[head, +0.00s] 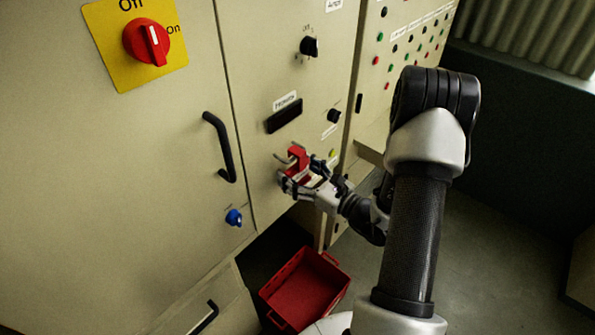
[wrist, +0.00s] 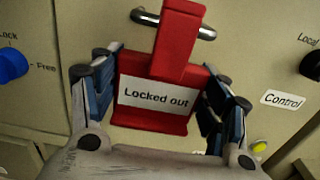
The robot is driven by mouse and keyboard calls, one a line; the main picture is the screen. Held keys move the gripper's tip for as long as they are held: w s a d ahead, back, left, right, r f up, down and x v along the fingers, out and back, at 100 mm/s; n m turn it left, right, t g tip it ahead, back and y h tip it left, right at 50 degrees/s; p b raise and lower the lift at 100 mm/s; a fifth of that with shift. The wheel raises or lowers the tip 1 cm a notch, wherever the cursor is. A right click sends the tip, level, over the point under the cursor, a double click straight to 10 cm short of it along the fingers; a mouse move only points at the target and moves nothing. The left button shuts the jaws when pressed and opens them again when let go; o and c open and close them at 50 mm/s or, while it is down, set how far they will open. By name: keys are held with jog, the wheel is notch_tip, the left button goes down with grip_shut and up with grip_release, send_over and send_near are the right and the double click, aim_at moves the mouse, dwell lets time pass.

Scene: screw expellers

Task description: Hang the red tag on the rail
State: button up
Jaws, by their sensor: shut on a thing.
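The red tag (wrist: 158,95), with a white label reading "Locked out", fills the middle of the wrist view. My gripper (wrist: 157,88) is shut on its body from both sides. The tag also shows in the head view (head: 298,160), upright close to the cabinet front. The metal rail (wrist: 207,33) is a short silver bar on the cabinet. The tag's narrow upper part crosses in front of the rail's middle and hides it. I cannot tell whether the hook is over the rail or touching it. My gripper in the head view (head: 303,176) is at the lower cabinet panel.
A blue knob (wrist: 10,64) is left of the rail and a black knob (wrist: 312,66) right of it. A black door handle (head: 220,147) sticks out to the left. An open red crate (head: 306,290) stands on the floor below.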

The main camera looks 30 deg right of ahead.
jog(key=o, duration=1.1)
jog(key=shift+o, duration=0.2)
jog(key=shift+s, duration=0.1)
jog(key=v, duration=1.2)
jog(key=s+a+r+n+g+y, duration=0.35)
jog(key=a+n+g, duration=0.35)
jog(key=a+n, duration=0.25)
jog(key=s+a+r+n+g+y, duration=0.2)
jog(key=s+a+r+n+g, duration=0.15)
jog(key=a+n+g, duration=0.6)
jog(key=s+r+n+t+h, duration=0.4)
jog(key=s+r+n+h, duration=0.3)
jog(key=n+h, duration=0.4)
jog(key=shift+d+r+n+h, duration=0.3)
jog(key=shift+r+n+h, duration=0.1)
jog(key=shift+n, duration=0.6)
